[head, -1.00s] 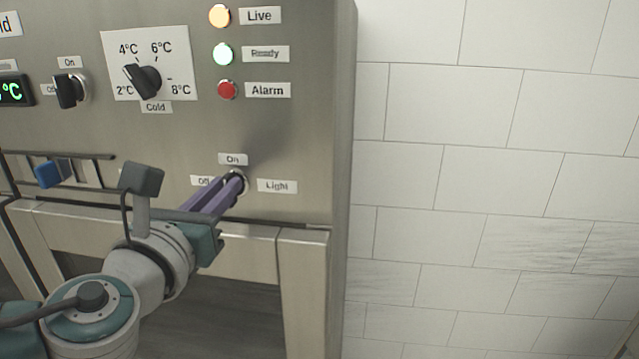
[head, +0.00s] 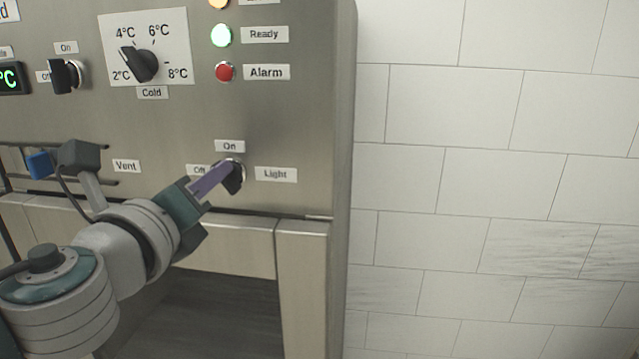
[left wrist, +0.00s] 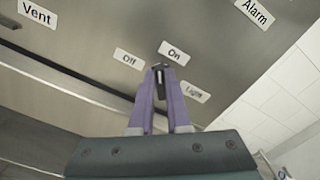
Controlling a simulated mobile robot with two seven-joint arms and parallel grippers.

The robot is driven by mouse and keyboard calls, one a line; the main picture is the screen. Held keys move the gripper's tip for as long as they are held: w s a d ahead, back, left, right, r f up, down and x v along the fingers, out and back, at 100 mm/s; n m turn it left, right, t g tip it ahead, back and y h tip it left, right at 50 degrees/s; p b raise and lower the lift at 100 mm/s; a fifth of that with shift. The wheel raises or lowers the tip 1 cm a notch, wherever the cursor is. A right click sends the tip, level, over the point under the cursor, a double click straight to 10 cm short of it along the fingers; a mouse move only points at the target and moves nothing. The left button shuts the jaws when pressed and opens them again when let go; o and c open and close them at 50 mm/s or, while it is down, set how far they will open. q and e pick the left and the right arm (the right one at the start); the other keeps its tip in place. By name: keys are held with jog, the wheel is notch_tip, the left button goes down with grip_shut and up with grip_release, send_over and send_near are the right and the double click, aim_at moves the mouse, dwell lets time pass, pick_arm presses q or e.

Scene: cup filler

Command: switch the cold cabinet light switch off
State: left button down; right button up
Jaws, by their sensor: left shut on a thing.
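The light switch (head: 236,184) is a small black rotary knob on the steel cabinet front. It has an "On" label (head: 230,146) above it, an "Off" label to its left and a "Light" label (head: 276,174) to its right. My left gripper (head: 228,174) has its purple fingers closed around the knob. In the left wrist view the knob (left wrist: 160,82) sits between the two fingertips. The fingers cover much of the knob and part of the "Off" label in the head view, so I cannot tell exactly which way it points. My right gripper is out of view.
Above are the temperature dial (head: 138,64), the green Ready lamp (head: 221,35) and the red Alarm lamp (head: 225,72). Another black switch (head: 66,75) is at upper left. A blue-handled vent slider (head: 40,164) is behind my arm. A tiled wall (head: 480,180) lies right.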

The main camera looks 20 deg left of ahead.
pick_arm(q)
jog(key=n+b, duration=0.1)
jog(key=n, duration=0.2)
jog(key=n+b, duration=0.1)
jog(key=n, duration=0.3)
jog(key=f+n+b, duration=0.1)
jog(key=n+b, duration=0.1)
jog(key=n, duration=0.2)
jog(key=shift+a, duration=0.25)
dwell(0.4)
jog(key=c, duration=0.9)
grip_release()
jog(key=shift+s, duration=0.1)
jog(key=shift+b+v, duration=1.55)
jog(key=shift+v, duration=3.4)
